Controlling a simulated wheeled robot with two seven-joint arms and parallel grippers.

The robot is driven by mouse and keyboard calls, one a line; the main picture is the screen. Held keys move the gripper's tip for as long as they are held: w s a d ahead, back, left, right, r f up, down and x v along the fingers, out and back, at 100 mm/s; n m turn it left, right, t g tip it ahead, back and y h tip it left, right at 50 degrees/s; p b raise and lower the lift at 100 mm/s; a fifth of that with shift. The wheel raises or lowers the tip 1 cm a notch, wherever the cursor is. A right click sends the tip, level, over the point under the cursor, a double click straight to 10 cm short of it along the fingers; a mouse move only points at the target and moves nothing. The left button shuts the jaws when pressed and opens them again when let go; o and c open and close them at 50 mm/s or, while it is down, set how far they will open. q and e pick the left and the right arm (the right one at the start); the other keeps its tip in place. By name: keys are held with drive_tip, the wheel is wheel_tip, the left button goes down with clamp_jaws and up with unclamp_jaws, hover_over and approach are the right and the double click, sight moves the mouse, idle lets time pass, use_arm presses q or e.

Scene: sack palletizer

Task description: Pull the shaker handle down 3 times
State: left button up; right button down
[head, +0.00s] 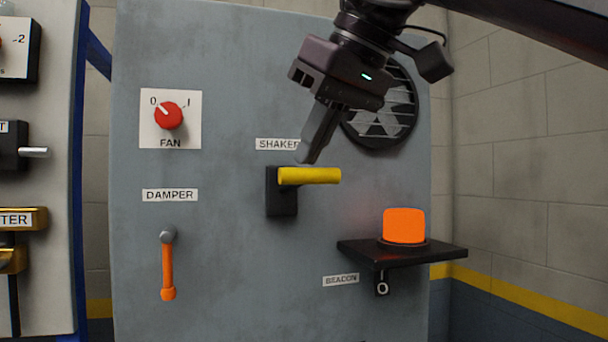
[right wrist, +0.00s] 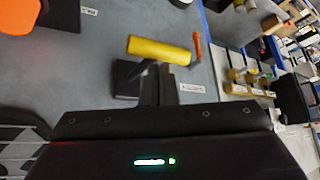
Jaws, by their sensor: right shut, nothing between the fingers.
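The shaker handle (head: 309,176) is a yellow horizontal bar on a black mount (head: 281,194), on the grey panel under the SHAKER label (head: 277,144). It points to the right. My right gripper (head: 305,160) is shut and empty. In the head view its fingertips are just above the yellow bar, near its left part; I cannot tell whether they touch it. The right wrist view shows the yellow handle (right wrist: 159,50) just beyond the fingers (right wrist: 163,72). My left gripper is in neither view.
An orange beacon (head: 404,227) stands on a black shelf (head: 402,256) right of and below the handle. A red fan knob (head: 168,116) and an orange damper lever (head: 168,272) are to the left. A round fan grille (head: 385,115) is behind my right gripper.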

drive_tip(key=shift+a+f+b, duration=0.1)
drive_tip(key=shift+f+b, duration=1.9)
drive_tip(key=shift+f, duration=0.9)
wheel_tip(320, 180, up, 7)
drive_tip(key=p, duration=0.8)
drive_tip(key=shift+w+f, duration=0.1)
drive_tip(key=shift+w, duration=0.05)
drive_tip(key=shift+r+p, duration=0.45)
drive_tip(key=shift+r, duration=0.7)
drive_tip(key=shift+f, duration=0.1)
